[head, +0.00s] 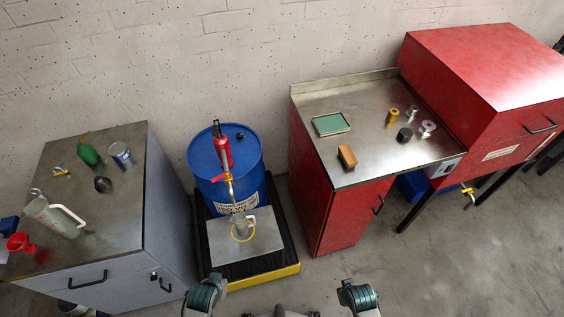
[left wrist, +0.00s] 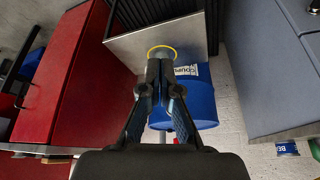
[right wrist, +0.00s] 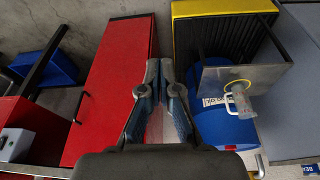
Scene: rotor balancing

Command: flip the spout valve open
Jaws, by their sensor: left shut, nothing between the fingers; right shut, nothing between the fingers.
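The spout valve's red lever (head: 217,179) sits on the metal spout pipe (head: 231,190) below the red pump (head: 222,152) on the blue drum (head: 203,165). The lever is small and points left, across the pipe. My left gripper (left wrist: 162,66) and my right gripper (right wrist: 164,68) are shut and empty. Both are in front of the drum at the bottom of the head view, apart from the valve. The left wrist view does not show the lever clearly.
The drum stands on a black spill pallet with a yellow front edge (head: 262,277). A grey cabinet (head: 168,215) with cans and a jug on top is at left. A red cabinet (head: 325,205) with small parts on top is at right. Floor in front is open.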

